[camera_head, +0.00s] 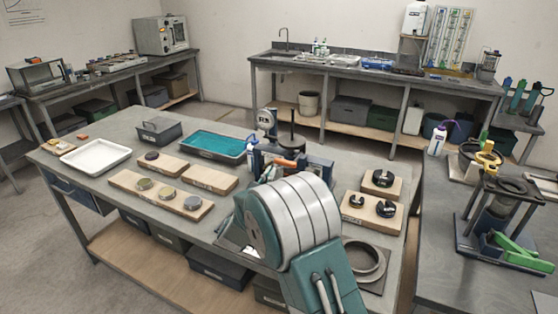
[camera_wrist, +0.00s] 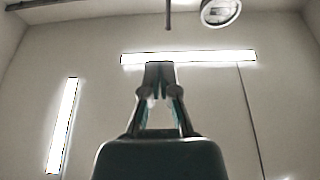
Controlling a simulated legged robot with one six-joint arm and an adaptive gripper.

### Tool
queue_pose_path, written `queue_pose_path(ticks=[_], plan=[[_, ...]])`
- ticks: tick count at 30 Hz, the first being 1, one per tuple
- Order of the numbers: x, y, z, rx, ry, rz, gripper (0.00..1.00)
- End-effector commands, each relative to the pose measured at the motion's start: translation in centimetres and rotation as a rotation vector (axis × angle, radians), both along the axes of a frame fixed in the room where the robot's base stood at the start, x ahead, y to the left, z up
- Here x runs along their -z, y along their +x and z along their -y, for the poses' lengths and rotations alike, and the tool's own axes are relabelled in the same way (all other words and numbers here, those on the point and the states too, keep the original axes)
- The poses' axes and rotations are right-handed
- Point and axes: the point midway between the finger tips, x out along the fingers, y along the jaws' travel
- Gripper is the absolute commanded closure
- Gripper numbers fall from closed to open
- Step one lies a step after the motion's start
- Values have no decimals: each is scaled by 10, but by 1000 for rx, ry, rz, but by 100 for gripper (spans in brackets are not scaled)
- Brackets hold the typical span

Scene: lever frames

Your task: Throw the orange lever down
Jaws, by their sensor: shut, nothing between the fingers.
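The orange lever (camera_head: 290,163) shows in the head view as a short orange piece low on a dark blue fixture (camera_head: 320,168), just beyond my arm. My arm covers the lower part of this fixture, so the lever's full length and angle are hard to tell. In the wrist view my gripper (camera_wrist: 159,68) points up toward the ceiling, its fingertips together with nothing between them. The orange lever does not show in the wrist view. I cannot tell the gap between gripper and lever.
Wooden blocks with discs (camera_head: 160,194) lie left, blocks with black parts (camera_head: 372,212) right. A green-lever press (camera_head: 520,250) stands on the right bench.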

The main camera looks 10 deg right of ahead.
Motion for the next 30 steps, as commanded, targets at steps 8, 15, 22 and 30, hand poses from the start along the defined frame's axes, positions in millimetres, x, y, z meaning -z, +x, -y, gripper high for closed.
queue_pose_path(ticks=[8, 15, 22, 30], plan=[[-3, 10, -2, -2, -6, 0, 100], [-18, 43, 27, 0, -1, 2, 100], [-32, 76, 51, -1, -2, 1, 100], [3, 77, 47, -4, -7, -2, 100]])
